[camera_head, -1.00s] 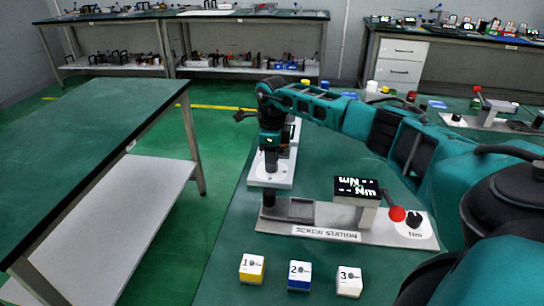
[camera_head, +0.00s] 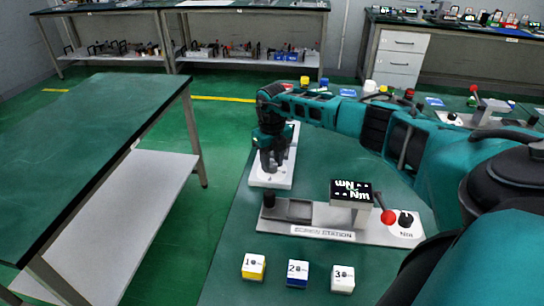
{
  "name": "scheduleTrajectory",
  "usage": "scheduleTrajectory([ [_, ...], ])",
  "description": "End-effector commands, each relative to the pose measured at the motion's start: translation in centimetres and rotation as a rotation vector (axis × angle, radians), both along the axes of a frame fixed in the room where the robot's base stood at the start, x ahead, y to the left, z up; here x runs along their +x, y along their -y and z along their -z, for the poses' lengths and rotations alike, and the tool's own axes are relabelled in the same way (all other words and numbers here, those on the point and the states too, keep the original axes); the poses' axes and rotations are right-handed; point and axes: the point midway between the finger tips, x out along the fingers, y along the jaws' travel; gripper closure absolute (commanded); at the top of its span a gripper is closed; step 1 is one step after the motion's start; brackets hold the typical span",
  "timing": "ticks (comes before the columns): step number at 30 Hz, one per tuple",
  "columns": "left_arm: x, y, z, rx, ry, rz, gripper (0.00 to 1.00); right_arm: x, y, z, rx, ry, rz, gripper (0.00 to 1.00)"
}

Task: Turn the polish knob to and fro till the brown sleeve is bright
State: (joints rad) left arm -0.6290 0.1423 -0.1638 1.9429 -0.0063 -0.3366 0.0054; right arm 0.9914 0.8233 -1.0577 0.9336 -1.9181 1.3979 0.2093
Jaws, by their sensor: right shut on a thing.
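My right gripper (camera_head: 270,166) points down over the white plate (camera_head: 268,181) of a narrow station on the table. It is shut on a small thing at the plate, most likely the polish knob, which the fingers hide. The brown sleeve cannot be made out; my right arm and gripper cover much of this station. My left gripper is not in view.
The screw station (camera_head: 322,233) with a red-balled lever (camera_head: 388,217) stands just in front. Three numbered blocks, 1 (camera_head: 254,266), 2 (camera_head: 297,273) and 3 (camera_head: 342,279), sit nearer. An empty green table (camera_head: 90,130) stands left across a floor gap.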

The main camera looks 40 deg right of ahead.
Motion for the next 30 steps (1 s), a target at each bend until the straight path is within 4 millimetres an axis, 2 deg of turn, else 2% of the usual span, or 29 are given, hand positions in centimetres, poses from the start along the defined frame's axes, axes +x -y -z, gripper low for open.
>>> scheduleTrajectory([
  [10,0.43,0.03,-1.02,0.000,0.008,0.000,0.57,0.05,0.04,-0.10,0.000,0.002,0.123,0.95],
  [25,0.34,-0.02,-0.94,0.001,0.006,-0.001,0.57,0.07,0.04,-0.07,-0.001,0.003,0.138,0.95],
  [26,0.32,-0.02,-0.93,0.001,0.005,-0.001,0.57,0.07,0.04,-0.07,-0.001,0.003,0.138,0.63],
  [30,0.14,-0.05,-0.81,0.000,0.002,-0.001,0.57,0.06,0.04,-0.06,0.000,0.002,0.137,0.49],
])
